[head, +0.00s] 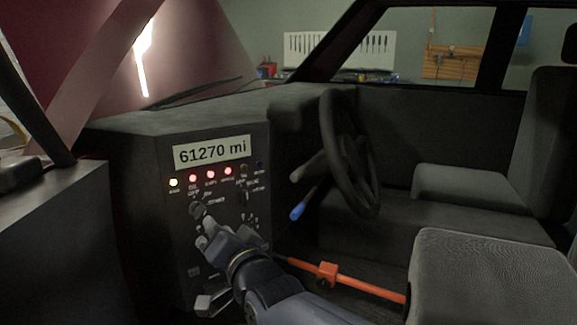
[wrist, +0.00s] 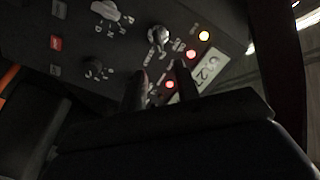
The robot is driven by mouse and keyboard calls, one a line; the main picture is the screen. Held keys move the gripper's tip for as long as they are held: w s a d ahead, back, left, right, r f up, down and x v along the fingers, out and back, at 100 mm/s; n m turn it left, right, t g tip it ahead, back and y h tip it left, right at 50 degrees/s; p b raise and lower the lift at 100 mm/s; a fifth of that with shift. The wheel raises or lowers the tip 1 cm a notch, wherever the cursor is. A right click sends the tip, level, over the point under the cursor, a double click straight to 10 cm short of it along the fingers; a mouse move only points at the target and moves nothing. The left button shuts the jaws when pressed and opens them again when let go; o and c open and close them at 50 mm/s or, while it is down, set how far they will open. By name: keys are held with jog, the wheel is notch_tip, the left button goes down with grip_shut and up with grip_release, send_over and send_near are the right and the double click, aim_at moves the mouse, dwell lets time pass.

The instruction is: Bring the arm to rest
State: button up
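My arm reaches from the bottom of the head view to the dark control panel (head: 215,260). My gripper (head: 206,232) is in front of the panel, just below a dark knob (head: 198,209). In the wrist view the two fingers of my gripper (wrist: 160,84) stand apart with nothing between them. A knob (wrist: 158,36) shows beyond the fingertips, apart from them. Whether a fingertip touches the panel cannot be told.
The panel carries a display reading 61270 mi (head: 212,152) and several lit lamps (head: 210,174). To the right are a steering wheel (head: 348,155), an orange bar with a clamp (head: 327,272) and a grey seat (head: 480,275). A dark surface (head: 60,240) stands at left.

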aim_at(206, 211)
jog(key=b+x, duration=0.1)
jog(key=x, duration=0.7)
jog(key=shift+w+a, duration=0.2)
jog(key=shift+w, duration=0.1)
jog(key=shift+s+r+n+p, duration=0.2)
jog(key=shift+r+n+p, duration=0.15)
jog(key=shift+n+p, duration=0.6)
jog(key=n+p, duration=0.4)
jog(key=p, duration=0.1)
jog(key=n+p, duration=0.2)
jog(key=shift+s+a+r+n+p, duration=0.15)
jog(key=shift+s+a+n+p, duration=0.1)
jog(key=shift+a+n+p, duration=0.1)
jog(key=shift+s+d+n, duration=0.15)
jog(key=shift+s+n, duration=0.15)
jog(key=v, duration=1)
jog(key=shift+f, duration=0.25)
jog(key=shift+s+d, duration=0.1)
